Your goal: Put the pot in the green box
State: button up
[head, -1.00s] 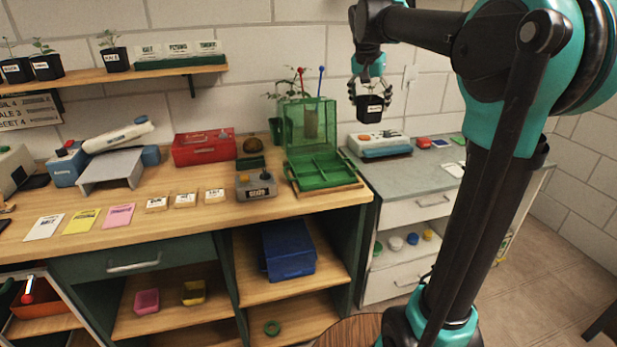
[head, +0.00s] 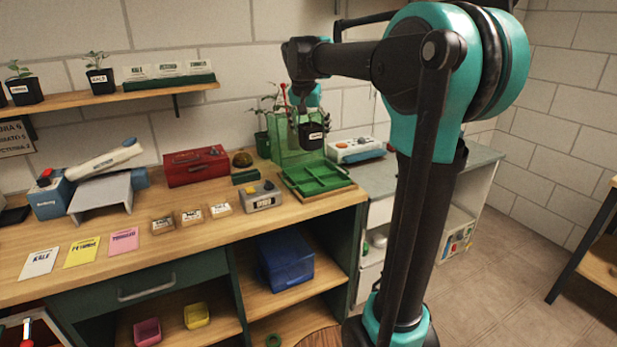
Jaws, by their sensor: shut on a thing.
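My gripper (head: 311,118) is shut on a small black pot (head: 311,136) with a white label, whose text is too small to read. It holds the pot upright in the air. In the head view the pot shows in front of the raised back of the green box (head: 317,190). The green box stands open on the right end of the wooden bench, and its divided tray looks empty. The pot appears above the back part of the tray. How high it hangs over the tray is hard to tell.
A grey device with knobs (head: 261,198) and a red box (head: 196,166) stand left of the green box. A white and blue device (head: 355,150) is on the grey counter at right. A leafy plant (head: 262,136) stands behind. A shelf (head: 100,98) holds more black pots.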

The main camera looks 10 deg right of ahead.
aim_at(306, 147)
notch_tip(306, 147, down, 16)
jog(key=shift+r, duration=0.25)
jog(key=shift+f, duration=0.15)
jog(key=o, duration=1.4)
jog(key=shift+o, duration=0.2)
jog(key=v, duration=1.2)
jog(key=s+d+f+n+y, duration=0.1)
jog(key=s+d+f+n, duration=0.1)
jog(key=s+f, duration=1)
jog(key=s+d+f+n+y, duration=0.1)
jog(key=s+d+f+n, duration=0.2)
jog(key=s+f, duration=1)
jog(key=shift+s+d, duration=0.55)
jog(key=shift+s, duration=0.15)
